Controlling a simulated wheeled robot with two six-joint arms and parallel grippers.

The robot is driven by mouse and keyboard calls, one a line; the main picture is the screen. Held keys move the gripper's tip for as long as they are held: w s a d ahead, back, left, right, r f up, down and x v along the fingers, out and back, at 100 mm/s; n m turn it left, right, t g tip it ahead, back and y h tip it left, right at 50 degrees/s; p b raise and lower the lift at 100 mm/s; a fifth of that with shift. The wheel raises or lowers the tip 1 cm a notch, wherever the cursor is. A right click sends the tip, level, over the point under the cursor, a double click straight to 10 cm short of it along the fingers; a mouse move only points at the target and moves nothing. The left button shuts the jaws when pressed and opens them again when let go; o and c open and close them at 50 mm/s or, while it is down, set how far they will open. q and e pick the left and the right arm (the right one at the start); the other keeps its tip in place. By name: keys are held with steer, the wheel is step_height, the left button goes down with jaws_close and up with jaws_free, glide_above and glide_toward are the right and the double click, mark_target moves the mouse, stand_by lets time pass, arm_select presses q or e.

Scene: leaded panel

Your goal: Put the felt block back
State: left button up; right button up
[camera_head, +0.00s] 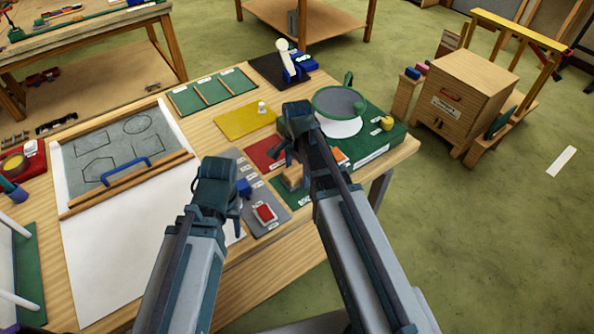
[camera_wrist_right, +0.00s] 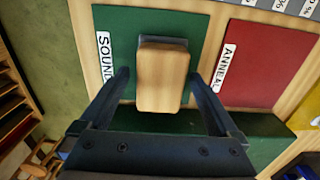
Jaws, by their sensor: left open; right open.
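The felt block, a pale wooden block (camera_wrist_right: 162,80) with a dark grey layer at its far end, is over a green mat (camera_wrist_right: 195,28) labelled "SOUND". It shows in the head view (camera_head: 291,178) near the table's front edge, partly hidden by my right arm. My right gripper (camera_wrist_right: 158,76) is open, one finger on each side of the block, with visible gaps. In the head view my right gripper (camera_head: 284,154) is just behind the block. My left gripper (camera_head: 240,194) is open over the grey mat, to the left of the block; its fingers are hard to make out.
A red mat (camera_wrist_right: 258,62) lies beside the green one. A grey mat (camera_head: 278,220) holds a red piece (camera_head: 264,213). A drawing board (camera_head: 118,142) with a blue handle is on the left. A green box with a round-topped stand (camera_head: 340,105) is at the right.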

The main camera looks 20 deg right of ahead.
mark_target(297, 170)
steer(key=shift+r, duration=0.1)
step_height(297, 170, up, 12)
steer(key=p, duration=1.2)
arm_select(q)
step_height(297, 170, up, 12)
steer(key=shift+r, duration=0.15)
arm_select(e)
steer(key=s+a+n+h, duration=0.1)
steer(key=s+a+n, duration=0.9)
steer(key=s+n, duration=0.4)
steer(key=n, duration=0.3)
steer(key=shift+s+a+r+n, duration=0.15)
steer(key=shift+a+n, duration=0.1)
steer(key=shift+n, duration=0.15)
arm_select(q)
step_height(297, 170, down, 8)
steer(key=b, duration=0.7)
steer(key=shift+r, duration=0.15)
arm_select(e)
step_height(297, 170, down, 8)
steer(key=shift+r, duration=0.15)
arm_select(q)
steer(key=shift+r, duration=0.2)
arm_select(e)
steer(key=shift+r, duration=0.2)
